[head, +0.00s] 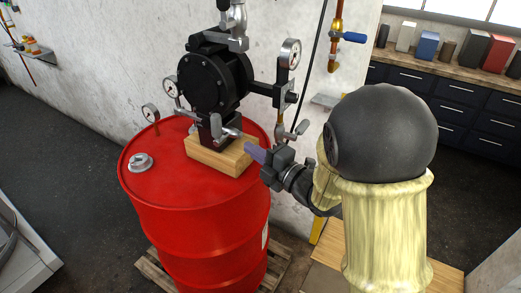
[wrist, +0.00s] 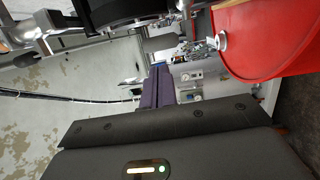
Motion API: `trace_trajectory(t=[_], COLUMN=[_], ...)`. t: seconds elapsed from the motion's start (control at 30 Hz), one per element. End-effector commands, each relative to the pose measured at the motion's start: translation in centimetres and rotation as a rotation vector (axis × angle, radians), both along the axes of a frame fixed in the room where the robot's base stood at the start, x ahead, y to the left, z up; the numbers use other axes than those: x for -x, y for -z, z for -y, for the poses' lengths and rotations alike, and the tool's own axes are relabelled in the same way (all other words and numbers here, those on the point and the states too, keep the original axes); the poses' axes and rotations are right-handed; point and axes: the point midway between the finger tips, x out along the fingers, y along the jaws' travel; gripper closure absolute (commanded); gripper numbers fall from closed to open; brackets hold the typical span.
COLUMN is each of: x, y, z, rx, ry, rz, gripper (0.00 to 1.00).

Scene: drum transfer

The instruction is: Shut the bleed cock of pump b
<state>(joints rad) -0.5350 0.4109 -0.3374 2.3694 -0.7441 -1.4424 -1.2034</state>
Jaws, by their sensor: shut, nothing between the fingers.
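A black round pump (head: 208,82) stands on a wooden block (head: 222,158) on top of a red drum (head: 200,212). No label marking it as pump b is readable. A small grey lever (head: 228,134) shows low on the pump's front, and another small grey lever fitting (head: 298,130) hangs at its right; I cannot tell which is the bleed cock. My gripper (head: 252,152) has its purple fingers shut and empty, just right of the pump base near the block. In the wrist view the fingers (wrist: 158,88) are together, with the pump's dark underside (wrist: 120,12) above them.
Gauges (head: 290,54) sit around the pump. A grey bung (head: 140,162) is on the drum lid. A copper pipe with a blue handle (head: 352,37) runs along the wall behind. A pallet (head: 160,270) lies under the drum. A dark cabinet (head: 440,105) stands back right.

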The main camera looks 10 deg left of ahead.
Motion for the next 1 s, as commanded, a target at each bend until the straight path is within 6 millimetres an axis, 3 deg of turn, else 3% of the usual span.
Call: trace_trajectory(t=[0.3,0.5,1.0], x=[-3.1,-4.7,-5.2], y=[-0.7,-0.8,-0.6], z=[-4.9,-7.1,-7.8], rx=[0.000,0.001,-0.001], ry=[-0.004,-0.002,0.001], rz=[-0.001,-0.002,-0.001], gripper=[1.00,1.00,1.00])
